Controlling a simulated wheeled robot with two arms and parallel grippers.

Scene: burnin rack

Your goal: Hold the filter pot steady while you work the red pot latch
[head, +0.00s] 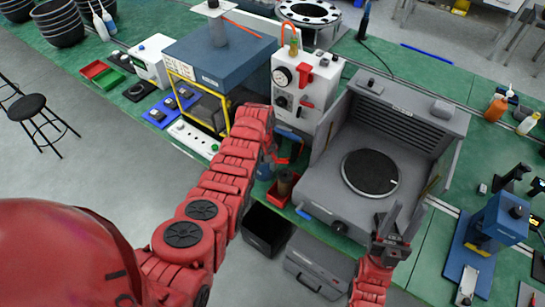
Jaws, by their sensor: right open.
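A white box (318,72) with a round gauge and red handles stands at the back middle. Below its front are a red looped part (297,150), which may be the pot latch, and a small brownish cylinder (284,183), which may be the filter pot, near a red tray (275,198). My left arm reaches up beside these parts. Its gripper (268,160) is mostly hidden by the arm, so its jaws do not show clearly. My right gripper (388,220) is open and empty, pointing up, in front of the grey machine's right side.
A grey machine (322,190) with a round dark plate (370,172) fills the middle right. A blue-topped box with a yellow frame (205,90) stands left of the white box. A black bin (266,229) and a grey case (315,268) sit below the bench.

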